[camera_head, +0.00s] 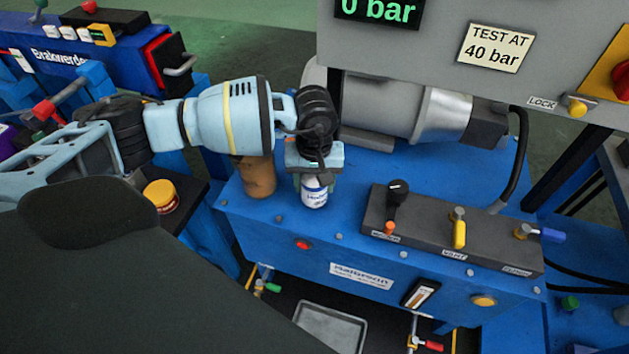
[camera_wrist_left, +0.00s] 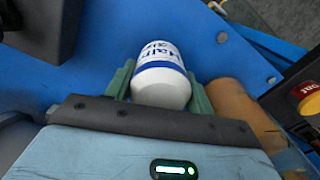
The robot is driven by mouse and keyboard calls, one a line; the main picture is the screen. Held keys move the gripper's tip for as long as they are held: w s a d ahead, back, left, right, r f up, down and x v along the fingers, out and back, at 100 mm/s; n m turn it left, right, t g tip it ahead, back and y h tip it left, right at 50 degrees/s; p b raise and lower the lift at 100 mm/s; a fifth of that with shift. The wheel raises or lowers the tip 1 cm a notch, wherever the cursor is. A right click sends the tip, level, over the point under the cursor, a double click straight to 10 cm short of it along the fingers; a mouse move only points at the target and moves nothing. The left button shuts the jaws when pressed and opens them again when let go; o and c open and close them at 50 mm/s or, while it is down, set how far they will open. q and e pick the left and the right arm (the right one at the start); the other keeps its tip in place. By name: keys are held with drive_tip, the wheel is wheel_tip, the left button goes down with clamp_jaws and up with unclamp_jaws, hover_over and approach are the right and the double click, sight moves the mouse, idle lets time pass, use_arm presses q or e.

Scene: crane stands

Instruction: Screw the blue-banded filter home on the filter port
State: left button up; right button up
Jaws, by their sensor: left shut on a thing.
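The blue-banded filter (camera_head: 314,195) is a white canister with blue lettering and a blue band, upright at the blue bench's left part. My left gripper (camera_head: 316,172) is shut on it from above and behind. In the left wrist view the filter (camera_wrist_left: 160,80) sits between the two green fingers of the left gripper (camera_wrist_left: 160,88). The filter port is not clearly visible; the gripper and filter hide that spot, so I cannot tell how they meet. My right gripper is not in view.
A brown cylinder (camera_head: 257,177) stands just left of the filter. A dark valve block (camera_head: 450,232) with levers lies to the right. A grey motor (camera_head: 410,110) is behind. A metal tray (camera_head: 330,328) lies below.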

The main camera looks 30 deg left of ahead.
use_arm(q)
drive_tip(key=shift+f+m+b, duration=0.1)
drive_tip(key=shift+m+b, duration=0.4)
drive_tip(key=shift+m, duration=0.6)
drive_tip(key=shift+m+b, duration=0.35)
drive_tip(key=shift+m, duration=0.85)
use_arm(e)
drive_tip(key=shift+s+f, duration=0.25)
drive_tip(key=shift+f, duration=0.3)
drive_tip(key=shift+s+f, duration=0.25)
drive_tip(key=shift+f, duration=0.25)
use_arm(q)
drive_tip(key=o, duration=1.3)
drive_tip(key=shift+c, duration=1)
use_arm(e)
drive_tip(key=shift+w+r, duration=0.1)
use_arm(q)
drive_tip(key=shift+n+p, duration=0.45)
drive_tip(key=shift+n, duration=0.65)
drive_tip(key=n, duration=0.3)
drive_tip(key=shift+p, duration=0.35)
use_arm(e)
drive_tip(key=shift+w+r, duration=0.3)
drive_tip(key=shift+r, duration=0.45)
